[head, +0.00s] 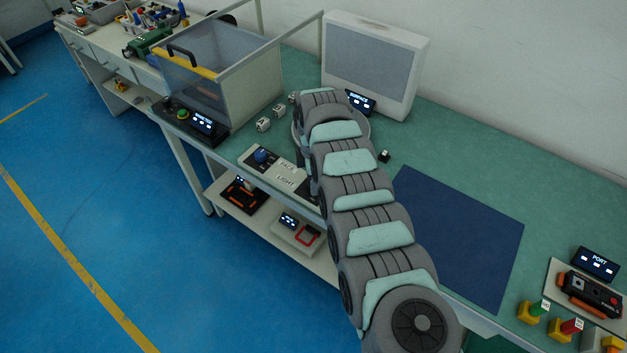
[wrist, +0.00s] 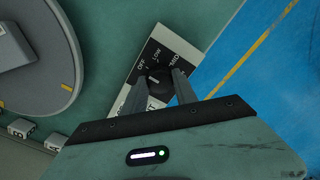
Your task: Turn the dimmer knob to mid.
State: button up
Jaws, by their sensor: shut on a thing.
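The dimmer knob (wrist: 155,76) is a dark round knob on a pale label plate (wrist: 150,48) in the wrist view. The plate is printed OFF, LOW and MID around the knob, with more lettering partly covered by my gripper. My gripper (wrist: 160,80) has one finger on each side of the knob and is shut on it. A small pale mark shows on the knob, but its exact setting is hard to read. In the head view, the light panel (head: 259,169) with a blue knob sits at the bench's front edge; my arm hides the dimmer knob and my gripper.
A round grey turntable (wrist: 40,85) is left of the plate in the wrist view. Small lettered cubes (head: 263,124) lie on the bench. A clear-walled box (head: 245,90) stands left, a large white-framed panel (head: 372,65) behind. A dark blue mat (head: 455,240) lies right.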

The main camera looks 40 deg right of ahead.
grip_shut()
jog(key=shift+r+m+p, duration=0.1)
jog(key=shift+m+p, duration=0.3)
jog(key=shift+p, duration=0.35)
jog(key=m+p, duration=0.2)
jog(key=m, duration=0.1)
jog(key=shift+m, duration=0.3)
jog(key=m+p, duration=0.1)
jog(key=m, duration=0.3)
jog(key=shift+m, duration=0.3)
jog(key=m, duration=0.2)
jog(key=m+b, duration=0.1)
jog(key=m, duration=0.2)
jog(key=shift+f+m, duration=0.2)
jog(key=shift+m, duration=0.1)
jog(key=m+b, duration=0.2)
jog(key=m, duration=0.3)
jog(key=shift+b, duration=0.3)
